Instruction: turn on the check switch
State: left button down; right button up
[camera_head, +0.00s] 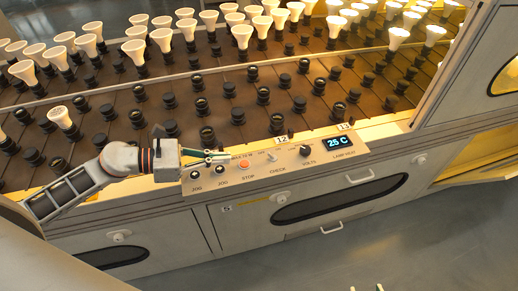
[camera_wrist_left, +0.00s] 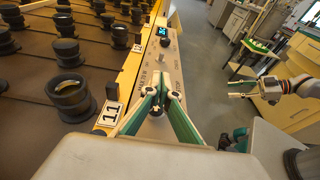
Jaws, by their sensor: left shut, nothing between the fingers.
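The control panel (camera_head: 310,162) slopes along the front of the rack. The check switch (camera_head: 272,157) is a small pale lever above the word CHECK, between the orange stop button (camera_head: 244,164) and the black volts knob (camera_head: 305,150). My left gripper (camera_head: 228,156) is shut and empty over the panel's left part, left of the switch and apart from it.
A lit display (camera_head: 338,141) reads 25 C. Black jog buttons (camera_head: 221,169) sit at the panel's left end. Behind stand rows of black sockets (camera_head: 207,134), several with white bulbs (camera_head: 242,34), some glowing. Drawers with handles (camera_head: 331,228) lie below; the floor in front is clear.

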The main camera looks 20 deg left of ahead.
pick_arm(q)
jog(key=shift+s, duration=0.1)
jog(key=shift+w+d, duration=0.25)
jog(key=shift+d, duration=0.1)
send_near(270, 156)
jog(key=x, duration=0.3)
jog(key=f+x, duration=0.1)
jog(key=shift+w+p, duration=0.3)
jog(key=shift+w, duration=0.1)
jog(key=shift+x, duration=0.75)
pick_arm(e)
jog(key=shift+s, duration=0.25)
